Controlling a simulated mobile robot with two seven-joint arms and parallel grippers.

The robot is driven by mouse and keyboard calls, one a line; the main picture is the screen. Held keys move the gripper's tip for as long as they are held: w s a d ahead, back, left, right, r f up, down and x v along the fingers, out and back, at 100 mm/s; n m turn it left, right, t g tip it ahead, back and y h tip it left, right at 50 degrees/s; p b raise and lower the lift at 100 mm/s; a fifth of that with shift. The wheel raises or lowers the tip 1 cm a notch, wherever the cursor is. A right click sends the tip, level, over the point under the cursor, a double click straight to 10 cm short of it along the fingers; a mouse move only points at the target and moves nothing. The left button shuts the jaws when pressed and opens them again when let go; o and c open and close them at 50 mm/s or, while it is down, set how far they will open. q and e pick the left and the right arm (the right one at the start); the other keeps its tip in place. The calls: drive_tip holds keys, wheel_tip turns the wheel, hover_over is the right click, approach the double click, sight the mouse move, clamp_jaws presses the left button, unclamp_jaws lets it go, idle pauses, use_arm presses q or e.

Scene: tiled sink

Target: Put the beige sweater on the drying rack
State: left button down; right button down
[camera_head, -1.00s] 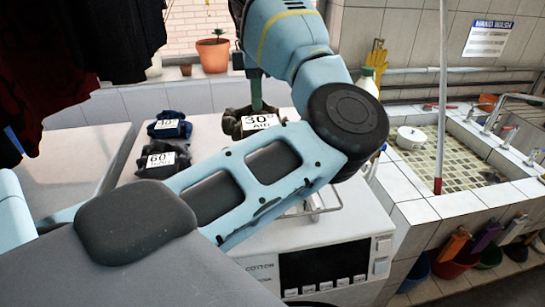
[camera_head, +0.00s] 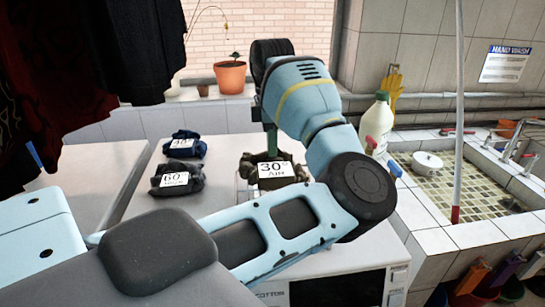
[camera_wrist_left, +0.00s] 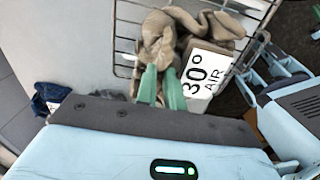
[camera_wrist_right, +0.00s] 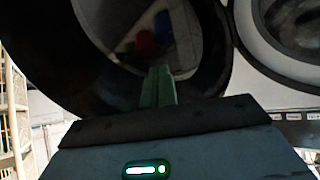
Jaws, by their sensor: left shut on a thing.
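The beige sweater (camera_head: 247,163) is a crumpled bundle with a white tag reading "30° AIR". It shows on the white machine top in the head view and over a wire rack (camera_wrist_left: 128,42) in the left wrist view (camera_wrist_left: 180,25). My left gripper (camera_head: 271,143) points down, its green fingers (camera_wrist_left: 160,88) shut on the sweater. I cannot tell whether the sweater rests fully on the wires. My right gripper (camera_wrist_right: 157,86) has its green fingers together, empty, before a dark round machine opening. It is not visible in the head view.
Two dark folded garments (camera_head: 185,145) (camera_head: 177,179) with tags lie left of the sweater. A white bottle (camera_head: 377,122) and a tiled sink (camera_head: 470,180) with a pole (camera_head: 457,120) stand to the right. Dark clothes (camera_head: 135,50) hang upper left. A potted plant (camera_head: 230,77) stands behind.

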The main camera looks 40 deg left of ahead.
use_arm(q)
drive_tip(key=shift+f, duration=1.8)
drive_tip(key=shift+f, duration=0.2)
drive_tip(key=c, duration=1.5)
unclamp_jaws()
wheel_tip(320, 180, up, 12)
drive_tip(key=shift+r, duration=0.15)
